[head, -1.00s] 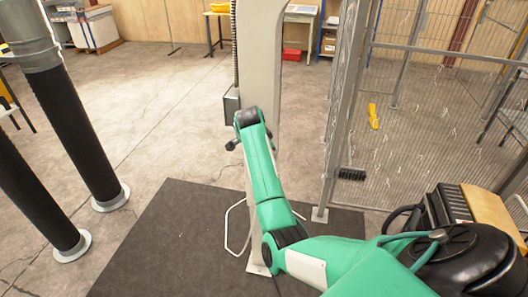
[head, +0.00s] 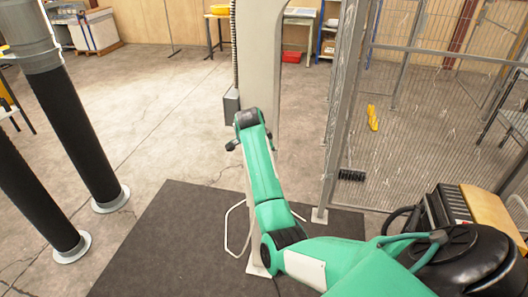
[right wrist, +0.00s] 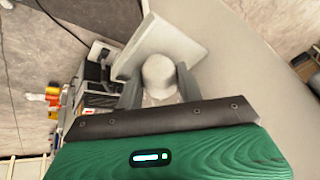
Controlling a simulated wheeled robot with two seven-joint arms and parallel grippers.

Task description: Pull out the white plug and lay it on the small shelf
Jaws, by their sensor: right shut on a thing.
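A whitish, rounded plug (right wrist: 158,72) shows in the middle of the right wrist view, in front of a pale, squarish plate. My right gripper (right wrist: 160,88) is shut on it, with a grey finger on either side. Whether the plug is still seated in the plate cannot be told. In the head view my green right arm reaches forward to the pale column (head: 262,60); its fingers and the plug are hidden there. I cannot make out the small shelf for certain. My left gripper is not in view.
A grey-framed mesh fence (head: 345,110) stands right of the column. A bent white tube frame (head: 232,228) is at the column's foot. Two black posts (head: 75,135) stand at the left. A dark mat (head: 165,250) lies on open concrete floor.

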